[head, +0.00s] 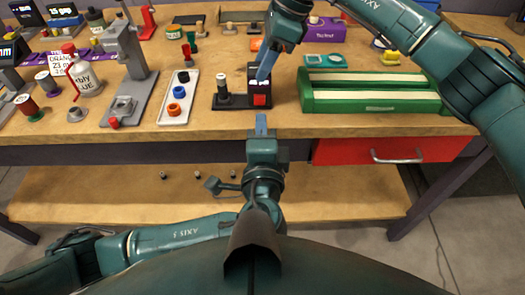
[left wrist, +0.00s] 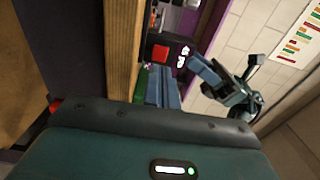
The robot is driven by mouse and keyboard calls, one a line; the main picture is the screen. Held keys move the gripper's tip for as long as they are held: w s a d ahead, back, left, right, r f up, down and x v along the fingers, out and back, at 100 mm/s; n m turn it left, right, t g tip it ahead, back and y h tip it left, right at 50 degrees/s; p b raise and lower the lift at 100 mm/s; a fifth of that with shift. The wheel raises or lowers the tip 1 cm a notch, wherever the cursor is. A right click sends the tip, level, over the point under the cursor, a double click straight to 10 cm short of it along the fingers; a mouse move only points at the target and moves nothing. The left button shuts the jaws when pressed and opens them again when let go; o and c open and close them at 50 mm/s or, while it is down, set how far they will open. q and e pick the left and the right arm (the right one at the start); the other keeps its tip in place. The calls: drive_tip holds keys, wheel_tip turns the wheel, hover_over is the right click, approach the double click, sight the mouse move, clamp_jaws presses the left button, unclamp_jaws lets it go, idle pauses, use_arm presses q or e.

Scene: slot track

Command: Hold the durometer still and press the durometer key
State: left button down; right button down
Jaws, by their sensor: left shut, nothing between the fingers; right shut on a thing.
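The durometer (head: 238,100) is a small black device near the bench's front edge, with a white-lit display and a red key (head: 260,99) on its front right. The red key also shows in the left wrist view (left wrist: 161,53), beside the lit display (left wrist: 182,57). My right gripper (head: 264,74) reaches down from above and is shut on the durometer, its blue fingers at the upper part just behind the display. My left gripper (head: 261,122) is shut and empty. Its blue fingertips are at the bench's front edge, a short gap in front of the red key and apart from it.
A green slotted case (head: 385,104) stands right of the durometer. A white tray with coloured rings (head: 176,110) and a grey press stand (head: 133,75) are on the left. A red drawer (head: 340,152) is under the bench top (head: 215,128). The bench strip before the durometer is clear.

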drive_tip(key=shift+d+f, duration=0.15)
drive_tip(key=shift+f, duration=0.15)
use_arm(q)
drive_tip(key=s, duration=0.7)
drive_tip(key=shift+s, duration=0.35)
use_arm(e)
drive_tip(key=shift+w, duration=0.1)
drive_tip(key=c, duration=1)
unclamp_jaws()
drive_tip(key=o, duration=0.3)
drive_tip(key=shift+r, duration=0.15)
drive_tip(key=shift+o, duration=0.2)
drive_tip(key=shift+r, duration=0.1)
drive_tip(key=v, duration=1.1)
drive_tip(key=shift+r, duration=0.4)
